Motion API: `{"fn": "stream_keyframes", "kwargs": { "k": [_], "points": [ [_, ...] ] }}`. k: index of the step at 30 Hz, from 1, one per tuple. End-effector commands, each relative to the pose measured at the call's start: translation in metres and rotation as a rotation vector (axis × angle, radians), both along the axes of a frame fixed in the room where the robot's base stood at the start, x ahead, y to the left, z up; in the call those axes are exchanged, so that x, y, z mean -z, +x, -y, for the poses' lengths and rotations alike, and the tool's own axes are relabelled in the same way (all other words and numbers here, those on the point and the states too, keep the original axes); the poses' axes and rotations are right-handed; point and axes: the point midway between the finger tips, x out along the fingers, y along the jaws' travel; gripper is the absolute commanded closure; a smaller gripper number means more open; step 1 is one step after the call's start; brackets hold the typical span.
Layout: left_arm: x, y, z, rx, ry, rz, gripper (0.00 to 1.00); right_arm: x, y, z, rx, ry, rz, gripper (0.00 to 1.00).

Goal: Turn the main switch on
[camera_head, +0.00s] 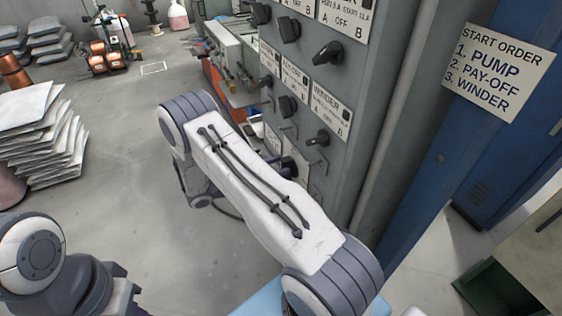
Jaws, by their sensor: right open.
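The grey control cabinet (365,95) stands right of centre, with several black rotary switches on its face, such as one (327,53) near the top and one (318,138) under the plate reading WINDER (330,108). No label reading main switch can be made out. My white right arm crosses in front of the cabinet and hides much of its lower face. What shows of my right gripper (288,165) is a dark part behind that arm, close to a lower pale plate; it is open. Whether it touches a switch is hidden. My left arm shows at the bottom left; its gripper is out of view.
A start-order sign (499,70) reads pump, pay-off, winder on the right. A blue cabinet (440,150) stands behind the grey one. Stacked pale sacks (40,125) and copper spools (108,55) are at left. The grey floor between is mostly clear.

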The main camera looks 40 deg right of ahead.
Motion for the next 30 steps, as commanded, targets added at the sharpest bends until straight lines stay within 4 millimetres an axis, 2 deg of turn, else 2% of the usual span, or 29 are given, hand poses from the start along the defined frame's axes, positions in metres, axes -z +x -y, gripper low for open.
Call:
{"fn": "stream_keyframes", "kwargs": {
  "k": [4, 13, 14, 18, 30],
  "points": [
    [-0.0044, 0.0000, 0.0000, 0.000, 0.000, 0.000, 1.00, -0.0003, -0.0036, 0.0123, 0.001, 0.000, -0.002, 0.43],
    [-0.0042, 0.0000, 0.0000, 0.000, 0.000, 0.000, 1.00, 0.0007, -0.0041, 0.0148, 0.000, 0.000, -0.001, 0.43],
    [-0.0042, 0.0000, 0.0000, 0.000, 0.000, 0.000, 1.00, 0.0007, -0.0041, 0.0148, 0.000, 0.000, -0.001, 0.46],
    [-0.0042, 0.0000, 0.0000, 0.000, 0.000, 0.000, 1.00, 0.0006, -0.0040, 0.0146, 0.000, 0.001, -0.001, 1.00],
    [-0.0003, 0.0000, 0.0000, 0.000, 0.000, 0.000, 1.00, 0.0014, -0.0050, 0.0139, 0.000, -0.009, 0.041, 1.00]
  ]
}}
